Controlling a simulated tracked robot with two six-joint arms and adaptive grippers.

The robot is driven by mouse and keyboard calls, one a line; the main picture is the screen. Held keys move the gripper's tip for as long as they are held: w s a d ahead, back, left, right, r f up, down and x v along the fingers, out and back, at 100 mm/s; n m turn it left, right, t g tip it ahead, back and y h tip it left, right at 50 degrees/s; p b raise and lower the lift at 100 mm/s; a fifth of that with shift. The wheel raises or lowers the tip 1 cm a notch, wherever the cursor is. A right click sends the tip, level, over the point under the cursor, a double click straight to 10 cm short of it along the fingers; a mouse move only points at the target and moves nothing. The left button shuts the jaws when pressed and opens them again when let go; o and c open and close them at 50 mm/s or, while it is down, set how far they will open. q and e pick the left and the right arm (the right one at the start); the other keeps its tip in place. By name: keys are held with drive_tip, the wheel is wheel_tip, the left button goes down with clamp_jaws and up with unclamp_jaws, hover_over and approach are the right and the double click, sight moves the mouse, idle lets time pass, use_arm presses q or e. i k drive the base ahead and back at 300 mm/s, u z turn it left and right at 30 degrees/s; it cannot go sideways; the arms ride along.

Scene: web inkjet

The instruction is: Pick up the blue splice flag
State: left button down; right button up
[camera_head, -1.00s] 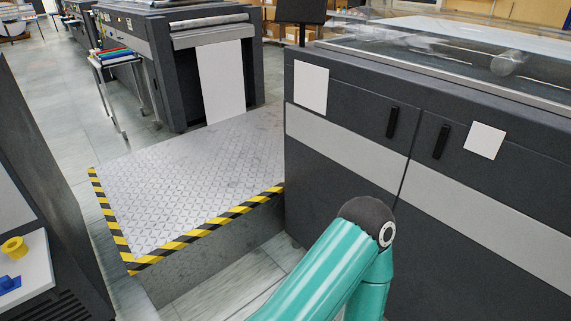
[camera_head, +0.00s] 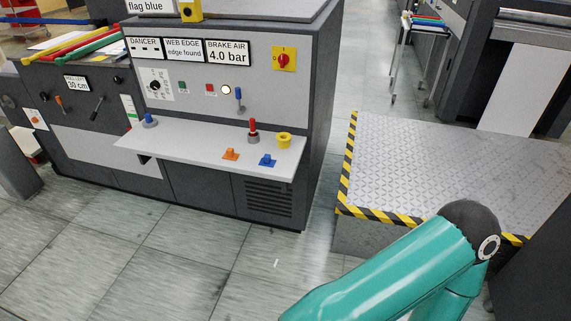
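A small flat blue piece with a raised knob (camera_head: 267,160), which looks like the blue splice flag, lies on the white shelf (camera_head: 190,152) at the front of a grey control console. A similar orange piece (camera_head: 230,154) lies to its left, and a yellow ring-shaped piece (camera_head: 284,139) is just behind it to the right. A white label at the top of the console reads "flag blue" (camera_head: 150,6). A teal link of my own arm crosses the lower right. Neither gripper is in view.
The console (camera_head: 318,95) has knobs and switches. A tread-plate platform (camera_head: 440,160) with striped edges stands at the right. The tiled floor (camera_head: 180,255) in front is clear.

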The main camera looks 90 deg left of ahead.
sight(266, 161)
drive_tip(key=z, duration=0.65)
drive_tip(key=i, duration=0.15)
drive_tip(key=u, duration=2.35)
drive_tip(key=i, duration=0.3)
drive_tip(key=u, duration=1.7)
drive_tip(key=k, duration=0.6)
drive_tip(key=u, duration=0.5)
drive_tip(key=i, duration=1.45)
drive_tip(key=z, duration=0.35)
